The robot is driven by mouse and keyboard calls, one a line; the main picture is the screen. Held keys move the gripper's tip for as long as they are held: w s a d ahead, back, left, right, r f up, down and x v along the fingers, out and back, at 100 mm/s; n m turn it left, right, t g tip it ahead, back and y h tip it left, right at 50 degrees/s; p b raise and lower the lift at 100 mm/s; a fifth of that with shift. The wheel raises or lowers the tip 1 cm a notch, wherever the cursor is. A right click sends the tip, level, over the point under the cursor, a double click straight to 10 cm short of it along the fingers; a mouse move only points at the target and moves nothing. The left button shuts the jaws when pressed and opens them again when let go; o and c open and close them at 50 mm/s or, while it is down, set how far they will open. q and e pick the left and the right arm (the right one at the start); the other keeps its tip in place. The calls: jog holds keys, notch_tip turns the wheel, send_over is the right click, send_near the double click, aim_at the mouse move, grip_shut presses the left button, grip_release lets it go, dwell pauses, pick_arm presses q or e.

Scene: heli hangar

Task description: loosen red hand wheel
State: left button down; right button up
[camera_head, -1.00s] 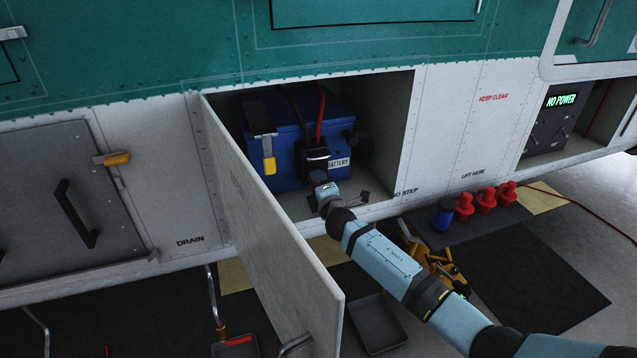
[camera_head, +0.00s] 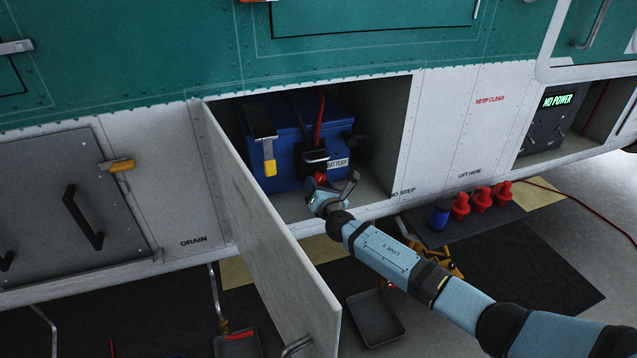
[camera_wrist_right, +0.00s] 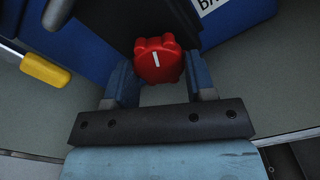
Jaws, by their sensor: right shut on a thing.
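The red hand wheel (camera_wrist_right: 158,60) shows in the right wrist view as a lobed red knob with a white line, on the front of the blue battery. In the head view a small red part of the wheel (camera_head: 319,178) shows past my gripper. My right gripper (camera_wrist_right: 158,80) has its two fingers on either side of the wheel and is shut on it. In the head view the right gripper (camera_head: 322,190) is inside the open bay at the battery (camera_head: 285,165). My left gripper is not in view.
The open bay door (camera_head: 270,230) stands left of my right arm. A yellow-handled latch (camera_head: 269,165) hangs on the battery's left. Several red plugs and a blue can (camera_head: 439,215) stand on a mat. A grey tray (camera_head: 375,318) lies below.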

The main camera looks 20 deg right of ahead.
jog(key=n+p, duration=0.1)
jog(key=n, duration=0.1)
jog(key=shift+r+n, duration=0.1)
jog(key=shift+n, duration=0.3)
jog(key=shift+d+n+p, duration=0.1)
jog(key=shift+n+p, duration=0.45)
jog(key=shift+n, duration=0.85)
jog(key=o, duration=0.9)
